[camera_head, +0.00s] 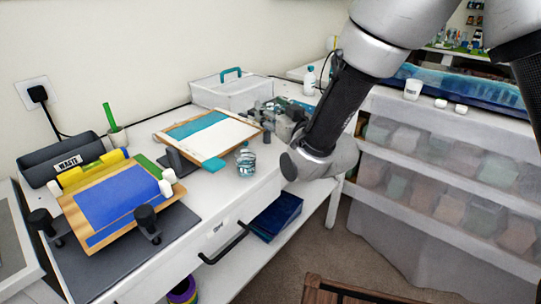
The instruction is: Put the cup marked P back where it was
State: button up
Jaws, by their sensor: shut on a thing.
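My gripper (284,119) is the grey mechanism left of my dark forearm, over the back right of the white worktable (222,190). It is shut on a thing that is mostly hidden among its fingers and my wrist. I can make out no P on it. A clear cup (246,161) with a teal tint stands near the table's front edge, left of my wrist. I cannot read a letter on it. A white cup (412,89) with a small dark mark stands on the drawer unit at the right. Its mark is too small to read.
A framed teal-and-white board (230,135) lies behind the clear cup. A blue panel (118,196) sits on a clamped wooden frame at the left. A dark bin marked WASTE (62,163), a lidded white box (228,95) and a white bottle (309,81) stand behind.

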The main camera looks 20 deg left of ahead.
jog(key=f, duration=0.4)
jog(key=shift+s+a+f, duration=0.15)
jog(key=shift+a+f, duration=0.1)
jog(key=shift+f, duration=2.6)
jog(key=shift+f, duration=0.1)
jog(key=o, duration=1)
jog(key=shift+o, duration=0.2)
jog(key=shift+s+d, duration=0.1)
jog(key=shift+d, duration=0.1)
jog(key=v, duration=1.1)
jog(key=shift+s+d, duration=0.2)
jog(key=shift+d, duration=0.05)
